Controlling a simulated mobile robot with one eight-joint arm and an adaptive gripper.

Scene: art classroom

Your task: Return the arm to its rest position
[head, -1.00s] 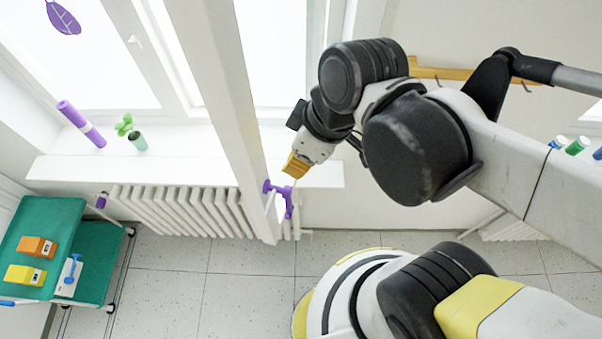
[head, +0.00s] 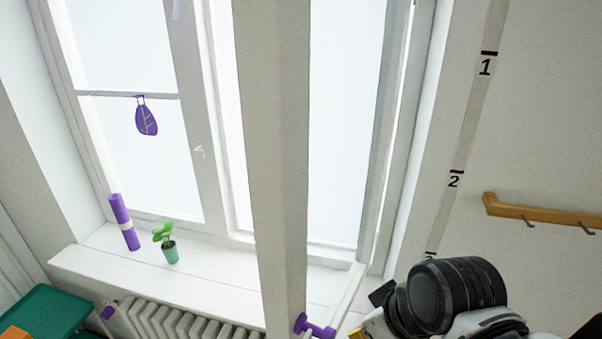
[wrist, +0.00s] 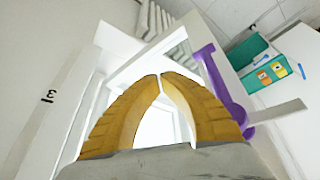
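My arm shows at the lower right of the head view, cut off by the bottom edge. Only a yellow edge of my gripper (head: 372,326) shows there, next to the pale post. In the wrist view, the two yellow fingers of my gripper (wrist: 160,76) curve together, with their tips meeting or nearly so. Nothing is held between them. A purple fitting (wrist: 222,88) stands just right of the fingers; it also shows on the post in the head view (head: 316,330).
A pale vertical post (head: 275,150) stands close to my arm. Behind it, the windowsill (head: 200,295) holds a purple roll (head: 124,221) and a potted plant (head: 168,250). A radiator (head: 185,322) is below. A green cart (head: 45,318) stands lower left; a wooden hook rail (head: 540,213) is on the right wall.

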